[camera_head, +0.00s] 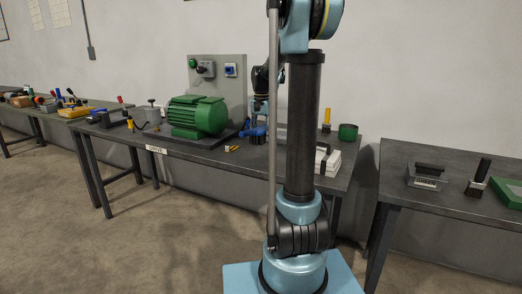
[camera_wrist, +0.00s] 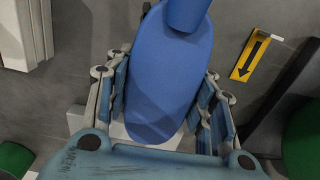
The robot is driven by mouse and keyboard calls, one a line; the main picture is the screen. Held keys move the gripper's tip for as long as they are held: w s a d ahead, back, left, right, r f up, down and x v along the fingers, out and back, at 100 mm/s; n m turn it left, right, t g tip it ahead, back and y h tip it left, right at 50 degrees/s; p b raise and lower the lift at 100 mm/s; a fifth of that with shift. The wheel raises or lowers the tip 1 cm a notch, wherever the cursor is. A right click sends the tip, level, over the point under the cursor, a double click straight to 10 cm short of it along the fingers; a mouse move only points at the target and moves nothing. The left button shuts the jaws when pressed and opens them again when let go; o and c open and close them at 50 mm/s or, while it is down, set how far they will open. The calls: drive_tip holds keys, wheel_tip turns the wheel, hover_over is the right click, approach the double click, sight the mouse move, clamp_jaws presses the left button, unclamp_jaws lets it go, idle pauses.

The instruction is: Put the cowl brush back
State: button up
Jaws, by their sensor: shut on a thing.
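A blue thing with a rounded flat body and a thick round end, which I take to be the cowl brush (camera_wrist: 165,80), fills the middle of the wrist view. No bristles show there. My gripper (camera_wrist: 163,105) has a jointed finger on each side of it and is shut on it. In the head view the blue thing (camera_head: 255,132) is low at the bench top, right of the green motor (camera_head: 197,117). My gripper (camera_head: 262,108) is there too, partly hidden behind my own arm. I cannot tell whether the blue thing touches the bench.
The middle bench (camera_head: 185,150) holds a yellow arrow tag (camera_wrist: 250,55), white blocks (camera_head: 328,160) and a green cup (camera_head: 348,132). An upright grey panel (camera_head: 230,85) stands behind the motor. The right bench (camera_head: 430,190) holds a dark-handled brush (camera_head: 479,177).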

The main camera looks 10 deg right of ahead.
sight(261, 152)
drive_tip(key=shift+f, duration=2.95)
drive_tip(key=o, duration=1.3)
drive_tip(key=shift+f, duration=0.1)
